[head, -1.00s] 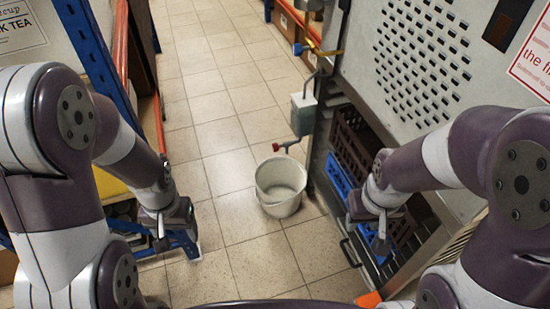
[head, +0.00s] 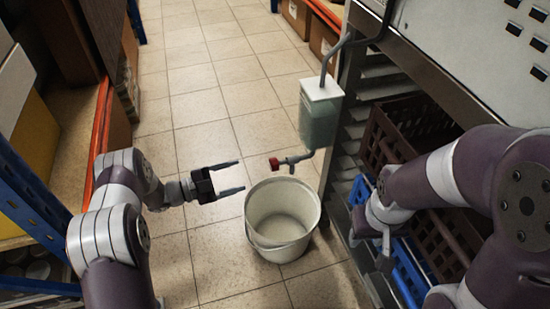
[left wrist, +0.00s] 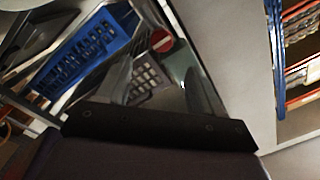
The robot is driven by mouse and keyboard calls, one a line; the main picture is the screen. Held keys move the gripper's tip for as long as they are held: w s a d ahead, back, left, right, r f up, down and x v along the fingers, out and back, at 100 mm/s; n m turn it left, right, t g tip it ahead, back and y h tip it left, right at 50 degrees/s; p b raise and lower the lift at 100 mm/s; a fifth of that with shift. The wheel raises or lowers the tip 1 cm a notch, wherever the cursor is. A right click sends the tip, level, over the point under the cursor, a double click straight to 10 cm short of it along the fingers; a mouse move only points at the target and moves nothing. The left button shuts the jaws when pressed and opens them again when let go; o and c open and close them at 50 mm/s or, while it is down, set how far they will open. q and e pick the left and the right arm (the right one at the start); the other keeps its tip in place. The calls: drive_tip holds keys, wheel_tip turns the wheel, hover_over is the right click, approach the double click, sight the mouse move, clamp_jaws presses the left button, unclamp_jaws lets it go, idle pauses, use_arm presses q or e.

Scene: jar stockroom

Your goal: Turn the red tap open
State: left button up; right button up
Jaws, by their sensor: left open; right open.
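The red tap (head: 276,163) sticks out to the left on a grey pipe from the lower part of a green-grey tank with a white lid (head: 320,110). It hangs above the back rim of a white bucket (head: 282,215). My left gripper (head: 242,175) is open and empty. Its two fingers point right toward the tap, with a gap between them and the red handle. My right gripper (head: 383,246) is by the crates on the right, far from the tap. In the left wrist view a round red shape with a pale bar shows; I cannot tell if it is the tap.
A blue crate (head: 409,272) and a brown crate (head: 383,140) sit in the rack at the right. The blue crate seems to show in the left wrist view (left wrist: 85,55). Shelving with an orange edge (head: 103,115) stands at the left. The tiled floor (head: 205,115) between is clear.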

sight(274, 165)
use_arm(q)
drive_tip(key=b+x, duration=0.5)
drive_tip(key=x, duration=0.6)
drive_tip(key=shift+w+d+f, duration=0.1)
drive_tip(key=shift+w+d, duration=0.15)
drive_tip(key=shift+d, duration=0.1)
drive_tip(key=shift+w+d, duration=0.1)
drive_tip(key=shift+d, duration=0.2)
drive_tip(key=c, duration=1)
drive_tip(key=shift+c, duration=0.2)
